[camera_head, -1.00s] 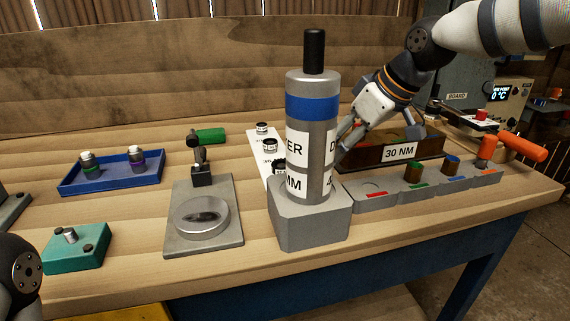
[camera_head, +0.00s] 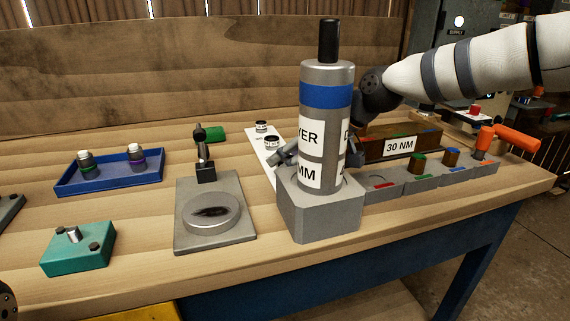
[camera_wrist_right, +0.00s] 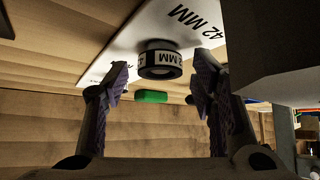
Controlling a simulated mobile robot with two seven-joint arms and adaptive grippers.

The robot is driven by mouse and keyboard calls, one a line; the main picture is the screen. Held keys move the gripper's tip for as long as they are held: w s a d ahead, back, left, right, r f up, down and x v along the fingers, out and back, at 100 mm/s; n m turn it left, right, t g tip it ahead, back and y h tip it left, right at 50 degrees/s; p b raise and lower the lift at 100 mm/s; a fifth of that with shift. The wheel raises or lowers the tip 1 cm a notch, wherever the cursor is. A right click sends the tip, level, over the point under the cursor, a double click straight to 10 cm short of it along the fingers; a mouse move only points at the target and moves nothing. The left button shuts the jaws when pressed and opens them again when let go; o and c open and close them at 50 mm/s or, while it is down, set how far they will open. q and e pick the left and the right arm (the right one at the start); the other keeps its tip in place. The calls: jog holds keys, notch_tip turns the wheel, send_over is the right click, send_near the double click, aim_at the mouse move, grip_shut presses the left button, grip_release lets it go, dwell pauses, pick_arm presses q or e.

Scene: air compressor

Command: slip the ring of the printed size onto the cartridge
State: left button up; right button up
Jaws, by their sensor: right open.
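The cartridge (camera_head: 326,130) is a grey cylinder with a blue band, white labels and a black top rod. It stands upright in a grey block (camera_head: 325,225); its label shows partly, with "YER" and "MM" legible. Black rings with white labels, one at the back (camera_head: 261,127) and one nearer (camera_head: 271,142), sit on a white strip (camera_head: 262,157). In the right wrist view a ring (camera_wrist_right: 160,62) marked "2 MM" sits by the print "42 MM". My right gripper (camera_wrist_right: 160,78) is open and empty, its fingers either side of that ring in the picture. In the head view the cartridge partly hides it.
A grey plate with a round disc (camera_head: 211,213) and a post stands left of the cartridge. A blue tray (camera_head: 110,178) and a teal block (camera_head: 78,250) lie further left.

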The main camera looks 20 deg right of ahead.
jog(key=shift+r, duration=0.15)
jog(key=c, duration=0.8)
